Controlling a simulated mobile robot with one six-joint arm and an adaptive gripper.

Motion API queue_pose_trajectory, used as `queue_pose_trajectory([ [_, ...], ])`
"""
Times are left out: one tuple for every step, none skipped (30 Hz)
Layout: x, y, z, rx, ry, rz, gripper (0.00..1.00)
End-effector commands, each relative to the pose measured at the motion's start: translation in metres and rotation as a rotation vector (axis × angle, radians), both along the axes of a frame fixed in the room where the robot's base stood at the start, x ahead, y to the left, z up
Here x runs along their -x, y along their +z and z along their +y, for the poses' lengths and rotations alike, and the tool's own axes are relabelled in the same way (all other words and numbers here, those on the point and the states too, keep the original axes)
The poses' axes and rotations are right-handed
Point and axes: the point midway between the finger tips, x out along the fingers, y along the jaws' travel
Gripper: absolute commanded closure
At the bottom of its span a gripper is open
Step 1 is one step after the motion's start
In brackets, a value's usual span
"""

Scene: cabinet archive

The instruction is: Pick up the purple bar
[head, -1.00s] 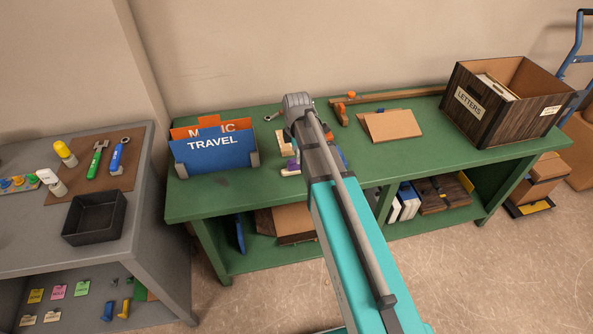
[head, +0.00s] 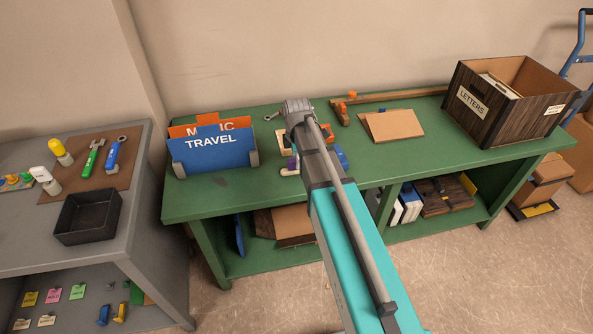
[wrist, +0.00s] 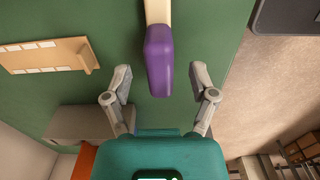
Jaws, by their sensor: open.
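The purple bar (wrist: 159,58) is in the upper middle of the wrist view, its near end between the two fingertips in the picture. A pale beige piece (wrist: 158,10) adjoins its far end. My gripper (wrist: 160,76) is open, with a gap on both sides of the bar and nothing held. How far the fingers are above the bar I cannot tell. In the head view a small bit of purple (head: 292,163) shows on the green bench (head: 228,190), just left of my arm, which hides most of that spot.
A blue TRAVEL folder rack (head: 212,154) stands left of the arm. A blue piece (head: 341,155) lies right of it. A cardboard folder (head: 395,125) and LETTERS box (head: 520,103) are further right. A beige strip (wrist: 45,56) lies left in the wrist view.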

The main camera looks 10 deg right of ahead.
Motion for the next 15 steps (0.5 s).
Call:
queue_pose_trajectory([
  [0.0,-0.008,0.0,0.0,0.0,0.0,0.26],
  [0.0,-0.01,0.0,0.0,0.0,0.0,0.26],
  [0.0,-0.013,0.0,0.0,0.0,0.0,0.26],
  [0.0,-0.015,0.0,0.0,0.0,0.0,0.26],
  [0.0,-0.017,0.0,0.0,0.0,0.0,0.26],
  [0.0,-0.019,0.0,0.0,0.0,0.0,0.26],
  [0.0,-0.02,0.0,0.0,0.0,0.0,0.26],
  [0.0,-0.021,0.0,0.0,0.0,0.0,0.26],
  [0.0,-0.022,0.0,0.0,0.0,0.0,0.26],
  [0.0,-0.023,0.0,0.0,0.0,0.0,0.26],
  [0.0,-0.023,0.0,0.0,0.0,0.0,0.26],
  [0.0,-0.023,0.0,0.0,0.0,0.0,0.26],
  [0.0,-0.023,0.0,0.0,0.0,0.0,0.26],
  [0.0,-0.023,0.0,0.0,0.0,0.0,0.26],
  [0.0,-0.023,0.0,0.0,0.0,0.0,0.26],
])
